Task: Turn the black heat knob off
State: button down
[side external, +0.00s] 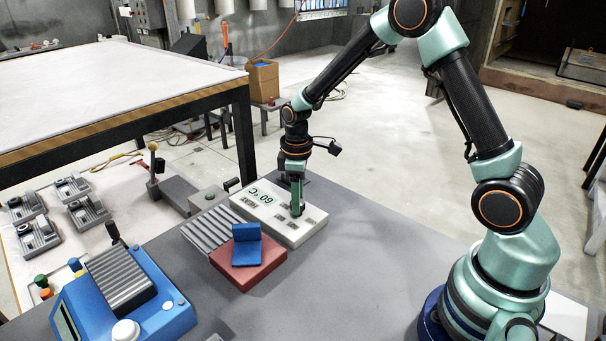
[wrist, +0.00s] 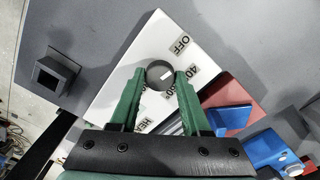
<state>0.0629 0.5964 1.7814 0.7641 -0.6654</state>
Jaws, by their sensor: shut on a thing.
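The black heat knob (wrist: 157,75) is a dark round knob with a white mark, on a white panel. The mark sits on its right side in the wrist view; I cannot tell exactly which label it points to. OFF (wrist: 180,45), 40° and another partly hidden label lie around its right side. My gripper (wrist: 160,76) has its green fingers on both sides of the knob, shut on it. In the side external view my gripper (side external: 296,208) points down at the panel and hides the knob. The white heat panel (side external: 311,232) has a display reading 60 °C.
Beside the panel, a red block (side external: 245,275) carries a blue piece (side external: 247,245). A ribbed grey plate (side external: 208,228) lies left of them. A blue device (side external: 165,325) with a white knob stands at front left. The grey table right of the panel is clear.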

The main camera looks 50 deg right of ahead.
jog(key=shift+r+n, duration=0.1)
jog(key=shift+n, duration=0.9)
jog(key=shift+c, duration=1.8)
grip_release()
notch_tip(320, 180, up, 12)
